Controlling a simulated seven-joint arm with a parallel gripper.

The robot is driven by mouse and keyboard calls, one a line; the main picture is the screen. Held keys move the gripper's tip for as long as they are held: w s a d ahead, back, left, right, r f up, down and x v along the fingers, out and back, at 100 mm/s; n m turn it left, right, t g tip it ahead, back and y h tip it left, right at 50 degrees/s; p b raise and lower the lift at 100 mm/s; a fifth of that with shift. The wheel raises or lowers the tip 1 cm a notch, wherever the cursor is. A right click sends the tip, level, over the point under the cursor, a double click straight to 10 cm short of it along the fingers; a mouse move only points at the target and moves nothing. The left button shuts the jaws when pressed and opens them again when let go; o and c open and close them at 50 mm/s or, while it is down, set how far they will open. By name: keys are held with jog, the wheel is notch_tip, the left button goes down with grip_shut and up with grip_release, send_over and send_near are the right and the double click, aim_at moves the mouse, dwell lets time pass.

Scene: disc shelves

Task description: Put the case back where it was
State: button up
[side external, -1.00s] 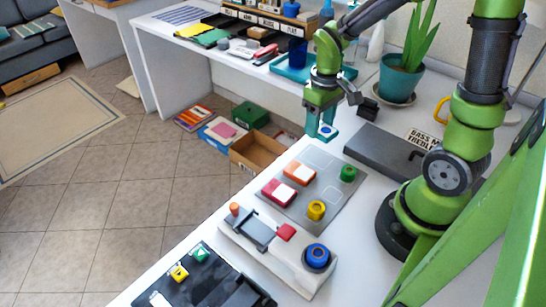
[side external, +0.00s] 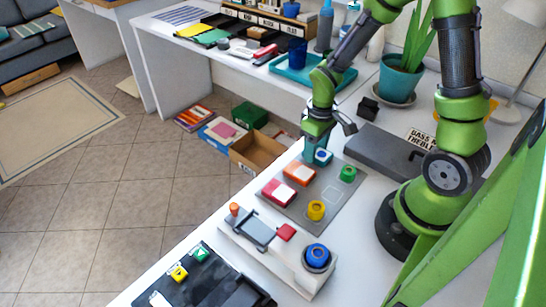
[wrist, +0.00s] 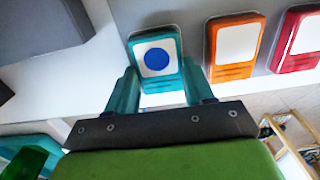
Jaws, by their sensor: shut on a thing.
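The teal case with a white label and a blue dot (wrist: 157,58) is between my gripper's fingers (wrist: 159,88) in the wrist view. In the side view the teal case (side external: 322,157) is at the far end of the grey board (side external: 296,212), in line with the orange case (side external: 299,174) and the red case (side external: 279,192). My gripper (side external: 318,149) is shut on it from above. I cannot tell whether the case touches the board. In the wrist view the orange case (wrist: 235,46) and red case (wrist: 298,38) stand to its right, apart from it.
A green knob (side external: 347,173) and a yellow knob (side external: 316,210) stand on the board, with an empty outlined square between them. A dark grey box (side external: 383,152) lies behind. A white device (side external: 262,246) with a blue button is in front.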

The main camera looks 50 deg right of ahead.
jog(key=o, duration=1.1)
jog(key=shift+f, duration=0.1)
jog(key=shift+o, duration=0.2)
notch_tip(320, 180, up, 12)
jog(key=s+a+r+m+t+y, duration=0.1)
jog(key=s+a+r+m+t, duration=0.1)
jog(key=r, duration=0.4)
jog(key=s+a+r+m+t+y, duration=0.1)
jog(key=s+a+r+m+t, duration=0.1)
jog(key=s+a+r+t, duration=0.2)
jog(key=shift+a+r+t, duration=0.6)
jog(key=shift+a+r, duration=0.35)
jog(key=shift+a, duration=0.2)
